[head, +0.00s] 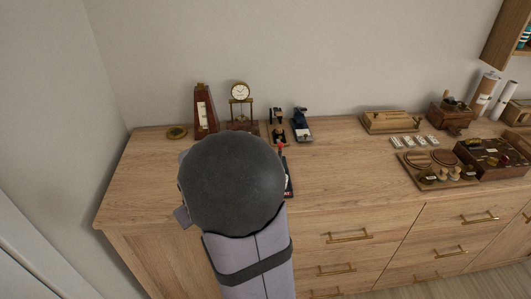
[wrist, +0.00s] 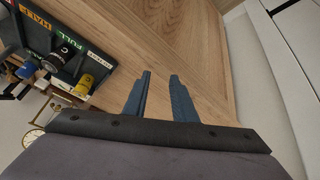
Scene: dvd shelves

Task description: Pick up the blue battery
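In the head view my dark round arm joint covers the gripper and part of the cabinet top. A dark tester-like device (wrist: 98,62) with "FULL" and "HALF" lettering lies left of the fingers in the wrist view. A black knob (wrist: 65,50) and a small yellow cylinder (wrist: 84,84) are on or beside it. In the head view only a dark edge of it (head: 289,180) shows.
A metronome (head: 204,112), a clock (head: 240,93), a brass disc (head: 177,132) and a stapler-like object (head: 302,125) stand at the back. A wooden tray (head: 463,181), small white pieces (head: 412,141) and boxes are at the right. The cabinet top (head: 345,165) is clear in the middle.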

